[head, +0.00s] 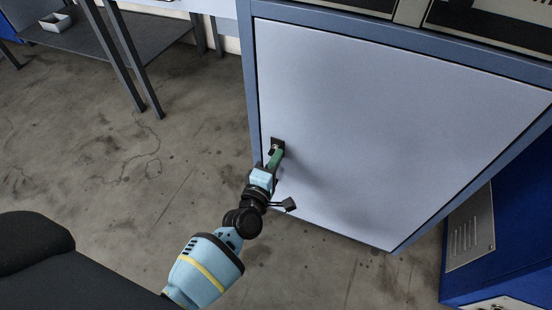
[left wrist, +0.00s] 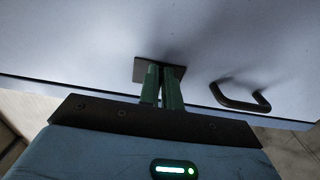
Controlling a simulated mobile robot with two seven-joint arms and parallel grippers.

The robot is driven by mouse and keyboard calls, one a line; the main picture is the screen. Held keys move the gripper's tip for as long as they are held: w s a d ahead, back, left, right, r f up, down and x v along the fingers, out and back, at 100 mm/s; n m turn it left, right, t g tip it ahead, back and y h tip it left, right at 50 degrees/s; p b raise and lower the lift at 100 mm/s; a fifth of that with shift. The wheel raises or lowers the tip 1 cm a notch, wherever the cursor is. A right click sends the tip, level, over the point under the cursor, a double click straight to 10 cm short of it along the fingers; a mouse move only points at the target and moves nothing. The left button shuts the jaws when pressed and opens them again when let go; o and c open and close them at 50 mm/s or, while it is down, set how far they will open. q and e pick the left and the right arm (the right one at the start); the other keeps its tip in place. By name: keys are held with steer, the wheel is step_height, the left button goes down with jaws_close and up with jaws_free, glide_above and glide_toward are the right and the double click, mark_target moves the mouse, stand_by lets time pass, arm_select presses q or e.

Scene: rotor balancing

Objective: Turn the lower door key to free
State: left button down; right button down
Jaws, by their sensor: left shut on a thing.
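The lower door (head: 390,120) is a large pale panel, shut in its blue-grey frame. A small dark lock plate (head: 278,143) sits near its left edge; it also shows in the left wrist view (left wrist: 142,70). My left gripper (head: 275,156) is at this plate, its green fingers pointing at the door. In the left wrist view the fingertips (left wrist: 164,70) are close together in front of the plate, shut on the key. The key itself is hidden between the fingers, so its angle cannot be told. My right gripper is not in view.
A black door handle (left wrist: 240,98) stands out from the door beside the lock plate in the left wrist view. A blue unit with a vented plate (head: 470,229) stands at the right. A grey table (head: 105,48) is at the upper left. The concrete floor between is clear.

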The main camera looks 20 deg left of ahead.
arm_select(q)
steer(key=c, duration=1.6)
jaws_free()
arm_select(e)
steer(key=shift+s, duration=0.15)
arm_select(q)
steer(key=shift+s, duration=0.1)
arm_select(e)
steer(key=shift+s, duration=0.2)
